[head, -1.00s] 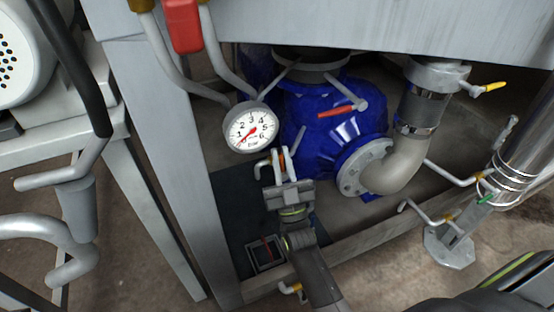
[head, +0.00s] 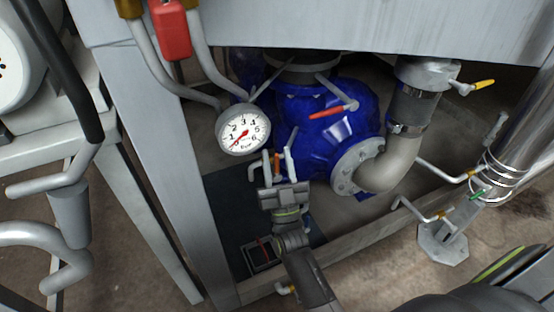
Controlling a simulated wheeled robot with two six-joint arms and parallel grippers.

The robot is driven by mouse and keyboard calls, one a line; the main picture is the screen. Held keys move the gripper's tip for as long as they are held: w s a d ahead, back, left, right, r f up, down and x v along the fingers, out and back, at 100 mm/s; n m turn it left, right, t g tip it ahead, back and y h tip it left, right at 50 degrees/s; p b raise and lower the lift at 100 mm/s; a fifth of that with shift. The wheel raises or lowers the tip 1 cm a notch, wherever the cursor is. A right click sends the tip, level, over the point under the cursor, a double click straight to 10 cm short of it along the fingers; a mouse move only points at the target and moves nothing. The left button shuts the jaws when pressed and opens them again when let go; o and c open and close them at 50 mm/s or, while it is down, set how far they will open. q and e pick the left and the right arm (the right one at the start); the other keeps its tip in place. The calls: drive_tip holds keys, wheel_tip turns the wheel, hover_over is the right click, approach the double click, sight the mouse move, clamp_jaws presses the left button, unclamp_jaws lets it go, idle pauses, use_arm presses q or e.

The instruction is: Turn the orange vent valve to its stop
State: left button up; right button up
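The orange vent valve (head: 277,161) shows as a small upright orange handle in front of the blue pump body, low beside the gauge. A bent grey pipe end stands just left of it. My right gripper (head: 278,164) comes up from the bottom, with one pale finger on each side of the orange handle. The fingers stand apart, and a gap seems to show beside the handle; contact is not clear. The gripper's palm hides the valve's lower part. My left gripper is not in view.
A round white gauge (head: 243,130) hangs just above left of the gripper. The blue pump body (head: 335,125) has a red-handled lever (head: 333,110). A grey frame leg (head: 160,165) stands at left, and a steel pipe (head: 520,145) at right.

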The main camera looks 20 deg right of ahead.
drive_tip(key=v, duration=1.7)
drive_tip(key=shift+s+p, duration=0.15)
drive_tip(key=shift+p, duration=0.15)
drive_tip(key=shift+a, duration=0.1)
